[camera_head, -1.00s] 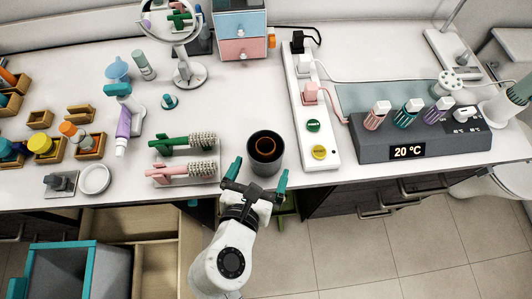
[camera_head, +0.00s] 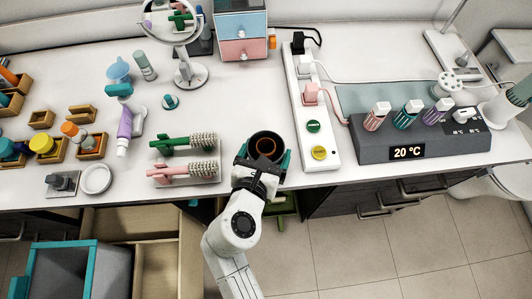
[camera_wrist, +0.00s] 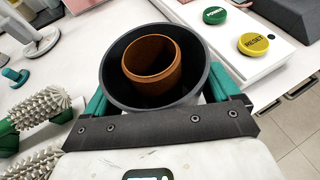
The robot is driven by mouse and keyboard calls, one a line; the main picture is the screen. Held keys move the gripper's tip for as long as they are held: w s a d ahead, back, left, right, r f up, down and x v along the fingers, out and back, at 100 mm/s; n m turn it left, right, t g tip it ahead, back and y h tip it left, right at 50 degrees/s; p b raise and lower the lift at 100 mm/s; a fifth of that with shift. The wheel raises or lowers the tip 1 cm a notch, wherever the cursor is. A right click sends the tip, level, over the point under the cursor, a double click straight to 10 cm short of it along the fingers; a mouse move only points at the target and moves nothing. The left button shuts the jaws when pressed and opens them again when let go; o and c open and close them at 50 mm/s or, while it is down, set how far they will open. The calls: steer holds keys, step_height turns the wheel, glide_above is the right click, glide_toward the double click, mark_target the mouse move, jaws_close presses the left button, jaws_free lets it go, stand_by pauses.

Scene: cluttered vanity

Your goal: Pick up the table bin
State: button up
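The table bin (camera_head: 253,142) is a dark, round, open-topped container at the front edge of the vanity top. It shows large in the wrist view (camera_wrist: 115,78), with an orange-brown cup-like ring (camera_wrist: 150,62) inside it. My gripper (camera_head: 264,158) is open around the bin, with one green finger on each side. In the wrist view the fingers flank the bin's wall below the rim; whether they touch it cannot be told. The bin stands upright. Its lower part is hidden by my gripper.
Green and pink hairbrushes (camera_head: 188,172) lie on a tray just left of the bin. A white power strip (camera_head: 318,125) with green and yellow buttons is to the right. A grey temperature unit (camera_head: 420,142) stands farther right. An open drawer (camera_head: 130,225) is below the counter.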

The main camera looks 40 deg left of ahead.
mark_target(248, 149)
steer(key=shift+c, duration=0.9)
steer(key=shift+r, duration=0.15)
steer(key=shift+r, duration=0.65)
steer(key=s+r, duration=0.1)
steer(key=r, duration=0.1)
steer(key=s+r, duration=0.3)
steer(key=r, duration=0.2)
steer(key=shift+s+a+p, duration=0.2)
steer(key=shift+a+p, duration=0.1)
steer(key=shift+a, duration=0.05)
steer(key=s+a+r, duration=0.1)
steer(key=s+r, duration=0.3)
steer(key=s, duration=0.5)
steer(key=shift+s+r+b, duration=0.25)
steer(key=shift+b, duration=0.05)
